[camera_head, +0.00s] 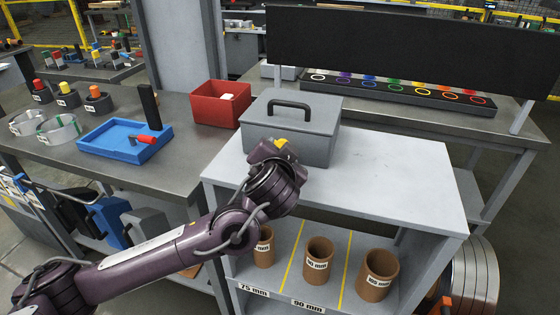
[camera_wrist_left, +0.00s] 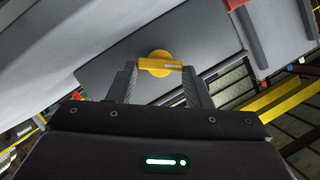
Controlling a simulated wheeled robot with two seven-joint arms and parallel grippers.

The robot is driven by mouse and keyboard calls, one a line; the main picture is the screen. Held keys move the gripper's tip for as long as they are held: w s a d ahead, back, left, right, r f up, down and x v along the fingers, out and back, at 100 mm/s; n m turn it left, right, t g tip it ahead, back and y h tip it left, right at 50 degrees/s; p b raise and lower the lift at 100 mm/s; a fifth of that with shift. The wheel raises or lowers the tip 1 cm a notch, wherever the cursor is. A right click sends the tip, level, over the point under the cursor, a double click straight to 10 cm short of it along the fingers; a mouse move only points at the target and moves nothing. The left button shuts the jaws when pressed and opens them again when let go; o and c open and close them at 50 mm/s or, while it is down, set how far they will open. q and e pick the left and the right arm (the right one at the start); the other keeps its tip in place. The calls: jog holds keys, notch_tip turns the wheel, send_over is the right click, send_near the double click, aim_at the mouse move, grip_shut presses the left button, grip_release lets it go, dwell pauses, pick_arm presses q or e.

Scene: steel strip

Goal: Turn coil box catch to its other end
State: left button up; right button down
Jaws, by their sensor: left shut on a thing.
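The coil box (camera_head: 292,130) is a grey lidded box with a dark handle on top, standing on the light grey bench. Its catch (camera_wrist_left: 158,64) is a yellow round knob with a bar, on the box's front face in the left wrist view. My left gripper (camera_head: 280,148) is at the front of the box. In the left wrist view its two fingers (camera_wrist_left: 160,88) stand on either side of the catch bar and are shut on it. In the head view the gripper hides most of the catch. My right gripper is not in view.
A red bin (camera_head: 215,108) stands left of the box. A blue tray (camera_head: 112,142) with a red-handled tool lies farther left. The bench top (camera_head: 390,180) right of the box is clear. Brown cores (camera_head: 318,258) stand on the shelf below.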

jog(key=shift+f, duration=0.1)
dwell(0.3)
pick_arm(q)
jog(key=o, duration=1)
jog(key=shift+s, duration=0.1)
jog(key=b+v, duration=0.1)
jog(key=v, duration=0.2)
jog(key=shift+s+r, duration=0.1)
jog(key=shift+s, duration=0.25)
jog(key=shift+b+v, duration=0.7)
jog(key=shift+v, duration=1.25)
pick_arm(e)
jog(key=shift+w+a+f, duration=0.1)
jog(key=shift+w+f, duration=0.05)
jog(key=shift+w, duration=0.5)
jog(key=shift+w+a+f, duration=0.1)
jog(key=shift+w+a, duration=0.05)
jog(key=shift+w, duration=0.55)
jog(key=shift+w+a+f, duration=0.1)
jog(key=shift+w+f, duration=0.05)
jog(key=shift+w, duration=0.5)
pick_arm(q)
jog(key=shift+r, duration=0.1)
